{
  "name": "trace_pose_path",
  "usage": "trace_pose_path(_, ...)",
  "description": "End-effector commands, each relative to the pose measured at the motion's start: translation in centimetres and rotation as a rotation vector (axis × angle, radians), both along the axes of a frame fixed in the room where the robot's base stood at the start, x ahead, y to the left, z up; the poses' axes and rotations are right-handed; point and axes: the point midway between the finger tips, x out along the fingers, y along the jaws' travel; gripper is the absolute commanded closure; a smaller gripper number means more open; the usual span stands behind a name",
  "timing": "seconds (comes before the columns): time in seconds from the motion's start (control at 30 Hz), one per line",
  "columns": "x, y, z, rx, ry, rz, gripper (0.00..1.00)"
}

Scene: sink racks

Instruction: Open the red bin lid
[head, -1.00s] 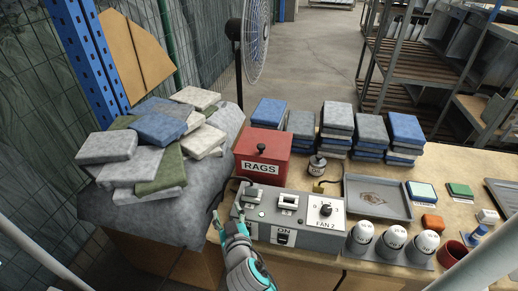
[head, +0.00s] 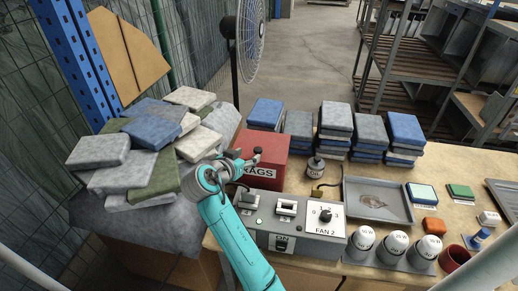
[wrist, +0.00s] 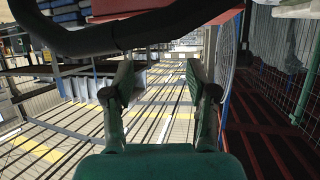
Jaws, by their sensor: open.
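The red bin (head: 272,171), labelled RAGS, stands at the back left of the bench. The gripper and arm hide part of the bin's front and label. In the wrist view the two fingers (wrist: 160,78) are spread with nothing between them, and a red surface (wrist: 130,9) shows at the top edge.
A grey switch box (head: 290,225) sits in front of the bin. Piled cloths (head: 130,185) lie to the left, and folded stacks (head: 335,117) stand behind. A small dark canister (head: 316,167) and a grey tray (head: 378,218) are to the right. A fan (head: 250,40) stands behind.

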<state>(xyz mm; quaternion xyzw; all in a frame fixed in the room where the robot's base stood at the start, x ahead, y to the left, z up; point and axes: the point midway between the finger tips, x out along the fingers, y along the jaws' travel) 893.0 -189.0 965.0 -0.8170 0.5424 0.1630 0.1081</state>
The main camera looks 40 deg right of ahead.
Motion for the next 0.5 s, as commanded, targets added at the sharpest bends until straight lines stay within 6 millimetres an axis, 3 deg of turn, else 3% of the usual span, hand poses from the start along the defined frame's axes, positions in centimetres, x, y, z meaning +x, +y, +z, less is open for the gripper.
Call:
trace_pose_path(0.3,2.0,-4.9,-2.2,0.000,0.001,-0.002,0.43)
trace_pose_path(0.5,2.9,-7.0,-3.1,-0.001,0.000,0.001,0.43)
